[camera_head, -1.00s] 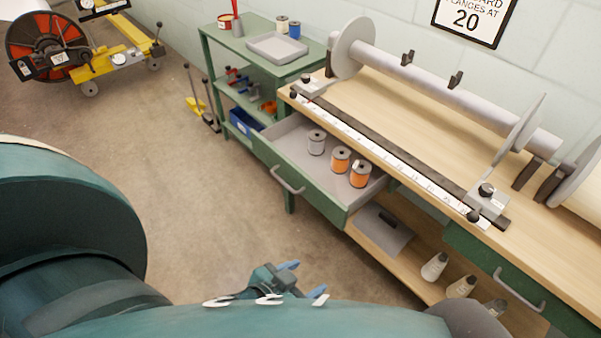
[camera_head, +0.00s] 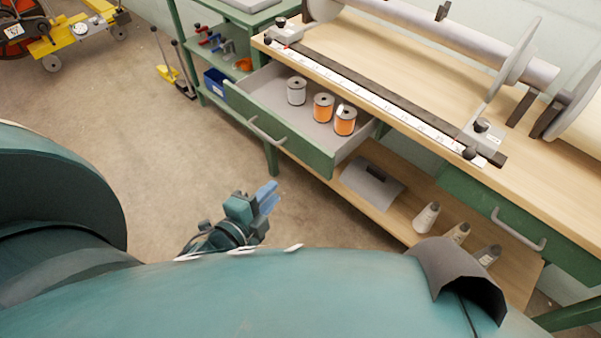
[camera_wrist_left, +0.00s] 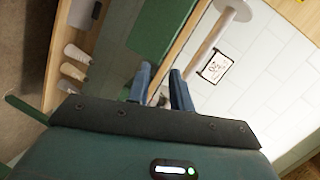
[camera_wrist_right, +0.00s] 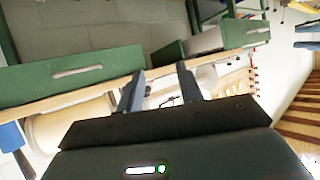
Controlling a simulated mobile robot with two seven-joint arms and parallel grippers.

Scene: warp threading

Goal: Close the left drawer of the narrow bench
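The left drawer (camera_head: 300,142) of the wooden-topped bench stands pulled out in the head view. It has a green front with a grey bar handle (camera_head: 266,131). Inside it stand a white spool (camera_head: 296,91) and two orange spools (camera_head: 323,107). My left gripper (camera_head: 268,196) is below the drawer front in the picture, apart from it, over the floor. Its blue fingers show a gap in the left wrist view (camera_wrist_left: 160,84), with nothing between them. My right gripper (camera_wrist_right: 160,86) shows only in its wrist view, open and empty. The right drawer (camera_head: 515,222) is shut.
A lower shelf (camera_head: 390,222) holds a grey plate and several cones (camera_head: 427,217). A roller and a ruled bar (camera_head: 365,95) lie on the benchtop. A green shelf unit (camera_head: 215,55) stands behind left.

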